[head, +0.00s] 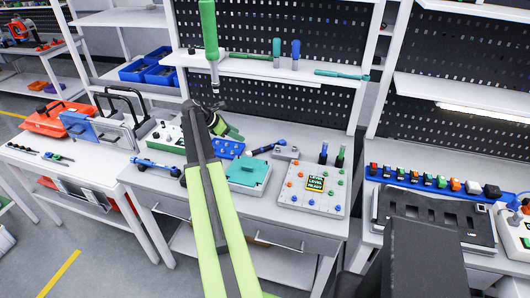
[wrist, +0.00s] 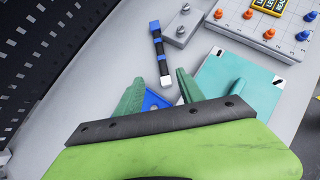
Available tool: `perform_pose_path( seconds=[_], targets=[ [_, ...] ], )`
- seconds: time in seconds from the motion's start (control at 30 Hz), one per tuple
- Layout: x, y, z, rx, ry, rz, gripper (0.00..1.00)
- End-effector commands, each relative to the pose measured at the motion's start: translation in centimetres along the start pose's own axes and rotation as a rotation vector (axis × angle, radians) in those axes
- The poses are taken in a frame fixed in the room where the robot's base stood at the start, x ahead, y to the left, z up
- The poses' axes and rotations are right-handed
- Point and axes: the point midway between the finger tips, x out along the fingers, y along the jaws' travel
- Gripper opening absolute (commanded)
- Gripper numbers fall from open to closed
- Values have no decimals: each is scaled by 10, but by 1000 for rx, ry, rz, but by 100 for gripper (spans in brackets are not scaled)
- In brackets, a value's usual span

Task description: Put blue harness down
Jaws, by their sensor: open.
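The blue harness looks like a slim black strip with blue bands and a white end (wrist: 158,52). It lies flat on the grey bench top, and it also shows in the head view (head: 267,146). My gripper (wrist: 158,90) is open, its two green fingers spread apart. The white end of the harness lies just ahead of the gap between the fingertips in the wrist view. No contact between fingers and harness is visible. In the head view my gripper (head: 230,133) is partly hidden by my arm.
A teal plate (wrist: 238,88) lies right of my fingers, and a blue part (wrist: 153,101) shows below between them. A small grey block (wrist: 184,24) stands beside the harness. A white board with pegs (head: 285,196) is on the right. A perforated wall (head: 300,103) rises behind.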

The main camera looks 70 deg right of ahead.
Motion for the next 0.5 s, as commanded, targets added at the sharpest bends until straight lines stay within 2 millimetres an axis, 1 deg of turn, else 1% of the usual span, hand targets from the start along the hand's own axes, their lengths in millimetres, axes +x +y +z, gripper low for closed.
perform_pose_path(
  seconds=[0.03, 0.1, 0.17, 0.23, 0.27, 0.5],
  targets=[
    [6, 0, 8, -12, -8, -7, 45],
    [8, -1, 11, -23, -14, -10, 45],
    [10, -1, 10, -24, -14, -9, 45],
    [20, -1, 7, -22, -13, -9, 45],
    [26, -1, 6, -22, -13, -9, 45],
    [89, -2, 3, -19, -11, -10, 45]
  ],
)
